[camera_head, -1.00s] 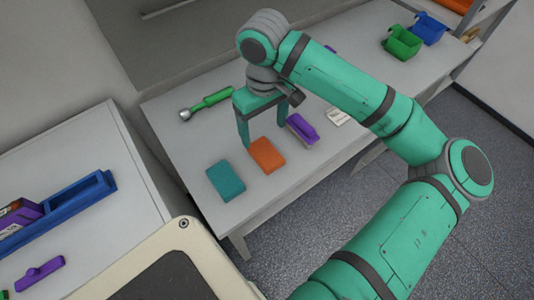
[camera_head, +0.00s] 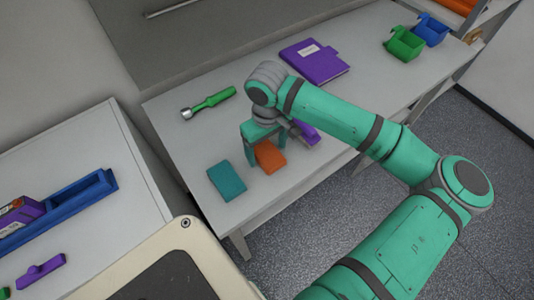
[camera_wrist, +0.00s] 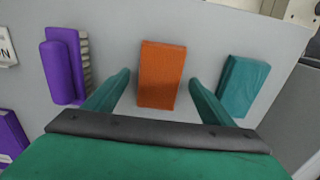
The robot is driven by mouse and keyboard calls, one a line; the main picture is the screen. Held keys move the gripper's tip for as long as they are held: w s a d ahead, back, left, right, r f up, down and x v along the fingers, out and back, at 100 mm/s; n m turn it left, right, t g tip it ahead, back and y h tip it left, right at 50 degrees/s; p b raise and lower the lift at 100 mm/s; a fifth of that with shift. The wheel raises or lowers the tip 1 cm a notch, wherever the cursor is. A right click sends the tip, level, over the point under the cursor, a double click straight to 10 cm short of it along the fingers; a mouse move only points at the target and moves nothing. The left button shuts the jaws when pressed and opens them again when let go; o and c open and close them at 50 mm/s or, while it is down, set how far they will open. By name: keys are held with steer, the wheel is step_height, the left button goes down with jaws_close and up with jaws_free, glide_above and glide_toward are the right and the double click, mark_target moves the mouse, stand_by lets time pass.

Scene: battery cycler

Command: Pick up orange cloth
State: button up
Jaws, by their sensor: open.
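The orange cloth (camera_head: 269,158) is a folded rectangular block lying on the grey table. In the wrist view the orange cloth (camera_wrist: 162,74) lies between and a little beyond my two open fingers, with a gap on each side. My gripper (camera_head: 262,150) is low over the table at the cloth in the head view and partly hides it. The wrist view shows my gripper (camera_wrist: 160,85) open and empty. I cannot tell how high the fingertips are above the table.
A teal cloth (camera_head: 226,181) lies left of the orange one, close to one finger. A purple brush (camera_head: 308,132) lies on the other side. A green-handled tool (camera_head: 208,103) and a purple binder (camera_head: 314,62) lie farther back. Green (camera_head: 404,43) and blue (camera_head: 430,29) bins stand at the far right.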

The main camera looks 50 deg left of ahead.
steer(key=shift+f, duration=0.1)
steer(key=c, duration=1.2)
steer(key=shift+o, duration=0.2)
steer(key=shift+r, duration=0.4)
step_height(320, 180, up, 2)
steer(key=shift+r, duration=0.15)
steer(key=s+d+r, duration=0.7)
steer(key=s+r, duration=0.3)
steer(key=s, duration=0.2)
steer(key=shift+s, duration=0.1)
